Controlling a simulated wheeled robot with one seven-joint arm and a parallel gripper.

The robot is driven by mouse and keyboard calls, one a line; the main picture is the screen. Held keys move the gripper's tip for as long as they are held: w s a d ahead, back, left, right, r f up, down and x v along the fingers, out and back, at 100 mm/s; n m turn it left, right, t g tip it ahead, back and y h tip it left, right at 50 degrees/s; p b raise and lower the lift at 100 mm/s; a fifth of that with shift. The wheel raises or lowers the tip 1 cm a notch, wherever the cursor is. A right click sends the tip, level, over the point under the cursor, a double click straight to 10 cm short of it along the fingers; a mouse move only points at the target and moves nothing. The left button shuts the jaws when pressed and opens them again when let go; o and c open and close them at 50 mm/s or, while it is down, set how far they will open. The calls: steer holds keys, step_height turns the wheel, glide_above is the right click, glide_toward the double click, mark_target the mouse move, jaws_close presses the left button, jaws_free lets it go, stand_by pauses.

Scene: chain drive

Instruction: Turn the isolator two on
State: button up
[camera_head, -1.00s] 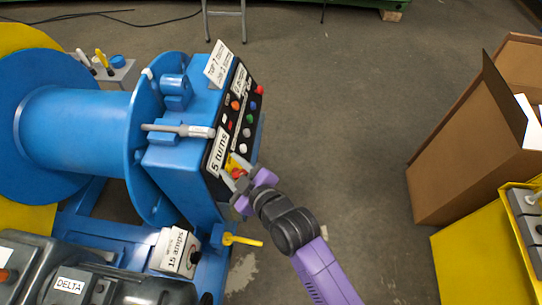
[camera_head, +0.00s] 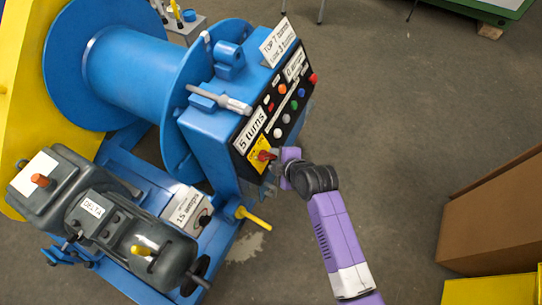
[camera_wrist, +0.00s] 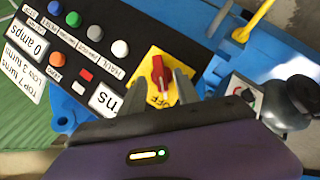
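A red rotary switch (camera_head: 263,155) sits on a yellow plate (camera_head: 255,165) at the lower end of the black control panel. In the wrist view the red knob (camera_wrist: 160,72) is close in front, with "OFF" lettering on its yellow plate (camera_wrist: 142,70). A second switch, with a dark knob (camera_head: 204,221), is on the "15 amps" box and shows in the wrist view (camera_wrist: 247,94). Which is isolator two I cannot tell. My gripper (camera_head: 271,168) is at the red switch. In the wrist view its grey fingers (camera_wrist: 157,88) are apart, one on each side of the knob; contact is unclear.
The panel (camera_head: 285,98) carries several coloured buttons and white labels. A blue drum (camera_head: 125,70) and grey motors (camera_head: 110,225) are left of my arm. A yellow lever (camera_head: 254,218) sticks out below the panel. A cardboard box (camera_head: 495,220) is at right; floor between is clear.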

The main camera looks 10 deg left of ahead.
mark_target(270, 157)
steer(key=shift+x, duration=2.05)
jaws_close()
